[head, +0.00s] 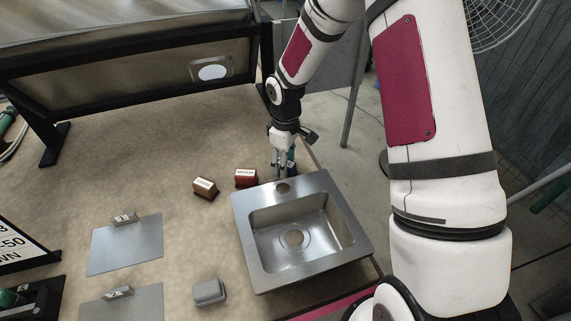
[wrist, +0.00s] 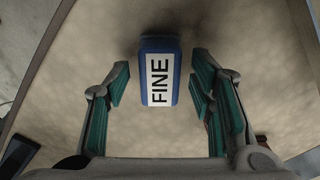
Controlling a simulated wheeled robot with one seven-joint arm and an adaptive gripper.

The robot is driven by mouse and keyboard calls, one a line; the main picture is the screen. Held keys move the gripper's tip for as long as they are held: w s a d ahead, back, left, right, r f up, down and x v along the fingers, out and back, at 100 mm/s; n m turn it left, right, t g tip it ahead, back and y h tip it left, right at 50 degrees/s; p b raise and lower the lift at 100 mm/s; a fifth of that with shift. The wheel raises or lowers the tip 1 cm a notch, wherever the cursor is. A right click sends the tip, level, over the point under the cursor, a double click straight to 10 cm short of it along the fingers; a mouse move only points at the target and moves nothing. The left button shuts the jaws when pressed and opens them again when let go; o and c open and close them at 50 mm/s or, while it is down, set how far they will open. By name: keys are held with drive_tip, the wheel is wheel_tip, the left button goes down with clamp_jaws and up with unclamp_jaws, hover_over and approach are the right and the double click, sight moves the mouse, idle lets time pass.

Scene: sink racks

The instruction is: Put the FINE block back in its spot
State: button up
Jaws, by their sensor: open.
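The FINE block (wrist: 160,78) is blue with a white label reading FINE. In the wrist view it sits on the tan countertop, between and slightly beyond my fingers. My gripper (wrist: 161,82) is open, with a teal-padded finger on either side of the block and visible gaps to both. In the head view my gripper (head: 283,168) points down at the back edge of the sink, near the counter's right edge. The FINE block is mostly hidden there by the gripper. I cannot tell which place is its spot.
A red block (head: 246,178) and a brown block (head: 205,188) stand left of my gripper. The metal sink (head: 258,270) is in front of it. A grey block (head: 208,292) and two grey plates (head: 125,250) with small tags lie farther left. The counter's middle is clear.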

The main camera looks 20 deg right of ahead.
drive_tip(key=s+r+m+h, duration=0.1)
drive_tip(key=s+r, duration=0.2)
drive_tip(key=r, duration=0.7)
drive_tip(key=s+r+m, duration=0.1)
drive_tip(key=s+r, duration=0.2)
drive_tip(key=r, duration=0.7)
drive_tip(key=s+r+m+t, duration=0.1)
drive_tip(key=s+r+m, duration=0.2)
drive_tip(key=s, duration=1)
drive_tip(key=s+r+m+t+y, duration=0.1)
drive_tip(key=s+r+m, duration=0.3)
drive_tip(key=s, duration=0.9)
drive_tip(key=shift+r+t+p, duration=0.3)
drive_tip(key=shift+r+t, duration=0.2)
drive_tip(key=shift+r, duration=0.4)
drive_tip(key=shift+s+d, duration=0.1)
drive_tip(key=shift+t, duration=0.6)
wheel_tip(320, 180, up, 5)
drive_tip(key=p, duration=0.4)
drive_tip(key=shift+r, duration=0.2)
